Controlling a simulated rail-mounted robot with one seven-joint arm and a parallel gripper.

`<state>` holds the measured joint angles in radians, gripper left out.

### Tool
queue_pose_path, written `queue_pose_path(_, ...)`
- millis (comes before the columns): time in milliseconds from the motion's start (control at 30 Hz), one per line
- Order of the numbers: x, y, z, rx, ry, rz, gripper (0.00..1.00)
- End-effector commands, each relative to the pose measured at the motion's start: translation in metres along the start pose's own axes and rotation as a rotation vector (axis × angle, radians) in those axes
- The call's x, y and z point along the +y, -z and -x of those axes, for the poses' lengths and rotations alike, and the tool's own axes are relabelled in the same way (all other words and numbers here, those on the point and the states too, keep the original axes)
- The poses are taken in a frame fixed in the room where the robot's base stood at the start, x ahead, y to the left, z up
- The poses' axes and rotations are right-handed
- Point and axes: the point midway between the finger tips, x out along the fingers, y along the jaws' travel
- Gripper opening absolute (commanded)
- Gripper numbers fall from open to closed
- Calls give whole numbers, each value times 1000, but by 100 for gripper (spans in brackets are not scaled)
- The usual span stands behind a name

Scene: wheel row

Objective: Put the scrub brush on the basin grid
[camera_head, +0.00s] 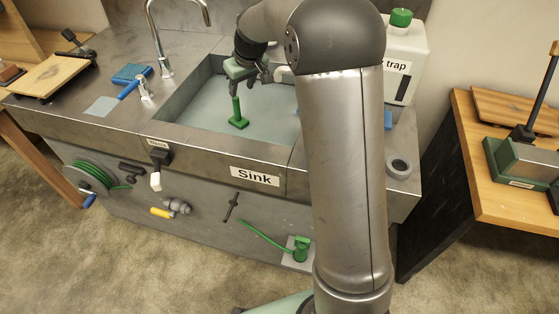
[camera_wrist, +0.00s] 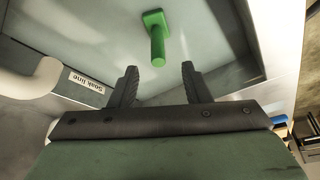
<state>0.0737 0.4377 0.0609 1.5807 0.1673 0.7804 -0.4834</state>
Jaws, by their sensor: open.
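A green brush-like tool (camera_head: 237,121), which looks like the scrub brush, stands in the sink basin (camera_head: 190,92) with its handle upright on a flat green block. It also shows in the wrist view (camera_wrist: 157,42), beyond and between my fingertips. My gripper (camera_head: 259,81) is above the basin, up and to the right of the green tool in the head view. It is open, and its fingers (camera_wrist: 160,82) are empty and apart from the handle. The basin floor is pale and smooth; I cannot make out a separate grid on it.
A tap (camera_head: 164,62) rises behind the basin's left side. A blue block (camera_head: 131,73) and a blue-handled scraper (camera_head: 103,106) lie on the left counter. A white jug (camera_head: 403,62) stands at the back right, and a grey roll (camera_head: 399,168) lies at the right front.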

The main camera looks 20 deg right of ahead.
Motion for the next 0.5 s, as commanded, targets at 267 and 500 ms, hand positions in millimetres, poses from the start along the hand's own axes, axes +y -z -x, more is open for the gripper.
queue_pose_path(267,-67,-152,74,-171,-21,-153,43)
queue_pose_path(500,-117,-305,101,-315,-55,-299,43)
